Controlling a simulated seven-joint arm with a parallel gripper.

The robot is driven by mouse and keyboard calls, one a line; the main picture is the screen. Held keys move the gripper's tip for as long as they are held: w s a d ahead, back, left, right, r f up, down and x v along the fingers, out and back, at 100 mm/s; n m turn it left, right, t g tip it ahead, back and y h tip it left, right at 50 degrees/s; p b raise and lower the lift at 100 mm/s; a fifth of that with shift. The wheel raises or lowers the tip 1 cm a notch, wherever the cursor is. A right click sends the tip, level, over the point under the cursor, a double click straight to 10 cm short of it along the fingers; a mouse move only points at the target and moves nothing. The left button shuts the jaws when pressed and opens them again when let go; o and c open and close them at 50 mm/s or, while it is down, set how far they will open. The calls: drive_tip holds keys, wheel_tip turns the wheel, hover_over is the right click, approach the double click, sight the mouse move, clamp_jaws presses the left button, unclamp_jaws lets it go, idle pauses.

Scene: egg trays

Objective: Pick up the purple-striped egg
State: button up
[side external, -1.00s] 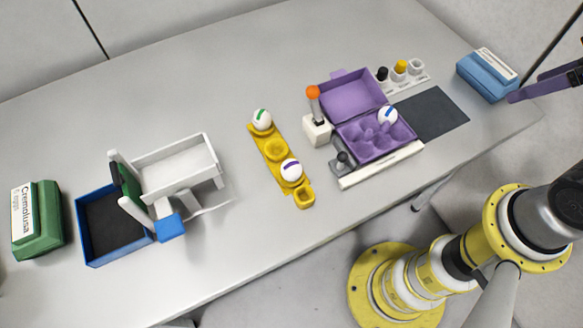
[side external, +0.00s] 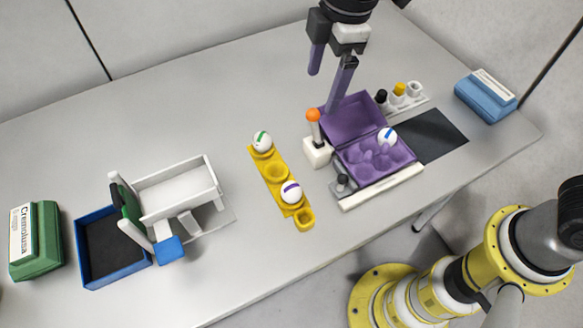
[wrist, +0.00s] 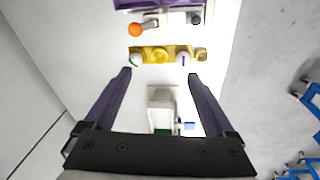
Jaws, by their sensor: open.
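The purple-striped egg (side external: 291,191) is white with a purple band and sits in the yellow tray (side external: 275,172), towards its near end. In the wrist view the egg (wrist: 184,59) shows at the right part of the yellow tray (wrist: 147,56). A green-striped white egg (side external: 262,141) sits at the tray's far end, with an empty cup between them. My gripper (side external: 322,92) has purple fingers, which are apart and empty. The wrist view also shows the open gripper (wrist: 160,74).
An open purple carton (side external: 412,163) with a blue-striped egg (side external: 387,136) stands right of the tray. A white post with an orange ball (side external: 313,115) stands between them. A white ramp (side external: 180,187) and blue bin (side external: 86,264) are left. Table is clear behind the tray.

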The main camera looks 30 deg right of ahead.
drive_tip(key=n+g+h, duration=0.1)
drive_tip(key=n, duration=0.1)
hover_over(292, 186)
wheel_tip(292, 186, down, 8)
wheel_tip(292, 186, down, 13)
drive_tip(key=shift+f, duration=0.1)
drive_tip(key=c, duration=0.9)
